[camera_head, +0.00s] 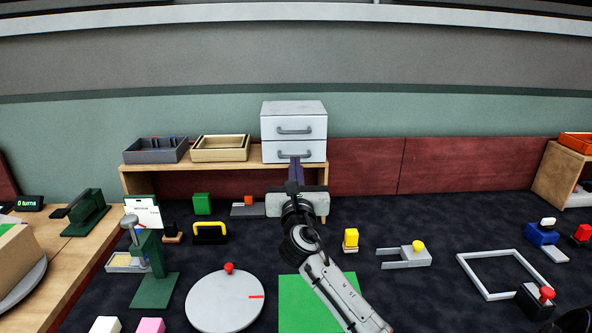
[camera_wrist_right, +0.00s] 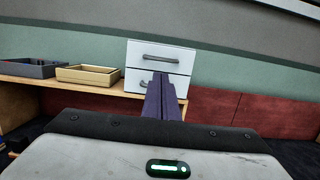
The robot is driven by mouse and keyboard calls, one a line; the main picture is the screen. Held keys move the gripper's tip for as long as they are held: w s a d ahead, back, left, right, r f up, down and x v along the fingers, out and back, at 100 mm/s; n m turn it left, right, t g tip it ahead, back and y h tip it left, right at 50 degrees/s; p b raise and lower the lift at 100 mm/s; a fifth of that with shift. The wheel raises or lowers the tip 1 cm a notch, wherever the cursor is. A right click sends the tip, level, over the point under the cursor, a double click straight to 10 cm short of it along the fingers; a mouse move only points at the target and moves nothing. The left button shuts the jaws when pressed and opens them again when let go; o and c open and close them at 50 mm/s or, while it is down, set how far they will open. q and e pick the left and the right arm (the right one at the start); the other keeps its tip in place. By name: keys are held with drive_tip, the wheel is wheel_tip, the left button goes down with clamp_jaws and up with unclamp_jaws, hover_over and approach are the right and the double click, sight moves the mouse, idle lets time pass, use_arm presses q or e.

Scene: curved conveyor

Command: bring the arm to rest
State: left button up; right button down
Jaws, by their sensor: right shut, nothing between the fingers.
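My right gripper (camera_head: 296,168) is raised over the dark table, its arm coming in from the lower right. Its two dark purple fingers lie together, shut, with nothing held. They point away toward the white two-drawer cabinet (camera_head: 294,121) on the shelf. In the head view the fingertips overlap the lower drawer; I cannot tell whether they touch it. The right wrist view shows the shut fingers (camera_wrist_right: 162,98) in front of the cabinet's (camera_wrist_right: 152,58) lower drawer. Both drawers look closed. My left gripper is not in view.
A grey tray (camera_head: 153,156) and a beige tray (camera_head: 222,155) stand left of the cabinet. Below the arm are a green mat (camera_head: 289,311) and a white turntable (camera_head: 207,303).

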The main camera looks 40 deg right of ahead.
drive_tip(key=shift+s+a+f, duration=0.15)
drive_tip(key=shift+s+a, duration=0.25)
drive_tip(key=s+a+f+m+g+y, duration=0.2)
drive_tip(key=s+a+f+m, duration=0.25)
drive_tip(key=f, duration=0.25)
drive_tip(key=s+a+f+m+g+y, duration=0.2)
drive_tip(key=s+a+f+m, duration=0.1)
drive_tip(key=s+f+m, duration=0.35)
drive_tip(key=s+a+f+m+g+y, duration=0.25)
drive_tip(key=s+f+m, duration=0.2)
drive_tip(key=f, duration=0.35)
drive_tip(key=s+a+f+m+g+y, duration=0.3)
drive_tip(key=s+a+f+m, duration=0.15)
drive_tip(key=s+a, duration=0.4)
drive_tip(key=s+a+f+m+g+y, duration=0.2)
drive_tip(key=s+a+f+m+y, duration=0.15)
drive_tip(key=s+a+m, duration=0.4)
drive_tip(key=w+a+f+n+t+y, duration=0.1)
drive_tip(key=a+f+t, duration=0.3)
drive_tip(key=f, duration=0.7)
drive_tip(key=shift+w+a+f+t+y, duration=0.2)
drive_tip(key=shift+a+t+y, duration=0.15)
drive_tip(key=shift+a+y, duration=0.25)
drive_tip(key=shift+d+n, duration=0.1)
drive_tip(key=shift+n, duration=0.15)
